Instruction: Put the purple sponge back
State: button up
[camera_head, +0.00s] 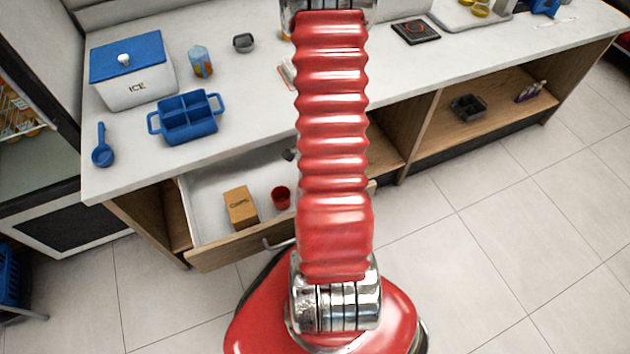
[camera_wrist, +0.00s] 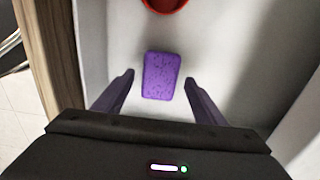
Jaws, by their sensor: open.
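The purple sponge (camera_wrist: 161,76) lies flat on the white floor of the open drawer in the wrist view. My gripper (camera_wrist: 158,80) is open, its two purple fingers on either side of the sponge and apart from it. I cannot tell how high the fingers are above the drawer floor. In the head view my red arm hides the sponge and the gripper. The open drawer (camera_head: 225,255) also holds a brown box (camera_head: 241,207) and a red cup (camera_head: 281,197). The red cup (camera_wrist: 165,4) shows at the top of the wrist view.
On the counter (camera_head: 240,107) stand a white ice box with a blue lid (camera_head: 132,72), a blue divided caddy (camera_head: 187,118) and a blue scoop (camera_head: 102,146). The drawer walls (camera_wrist: 92,55) are close around the gripper. A dark tray (camera_head: 468,107) sits on the open shelf.

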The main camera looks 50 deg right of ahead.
notch_tip(320, 180, up, 10)
dwell(0.6)
dwell(0.7)
jog(key=shift+r, duration=0.1)
jog(key=w+a+r+n+t+h, duration=0.1)
jog(key=w+a+r+n, duration=0.3)
jog(key=a+r+n, duration=0.3)
jog(key=w+a+r+n+t, duration=0.1)
jog(key=w+a+r+n, duration=0.3)
jog(key=a+r, duration=0.4)
jog(key=s+a+r+n+t, duration=0.1)
jog(key=s+a+r+n, duration=0.1)
jog(key=a+r+n, duration=0.4)
jog(key=s+a+r+n+t+y, duration=0.1)
jog(key=s+a+r+n+t, duration=0.1)
jog(key=a+r+n, duration=0.5)
jog(key=s+a, duration=0.1)
jog(key=a, duration=0.2)
jog(key=shift+s+t, duration=0.3)
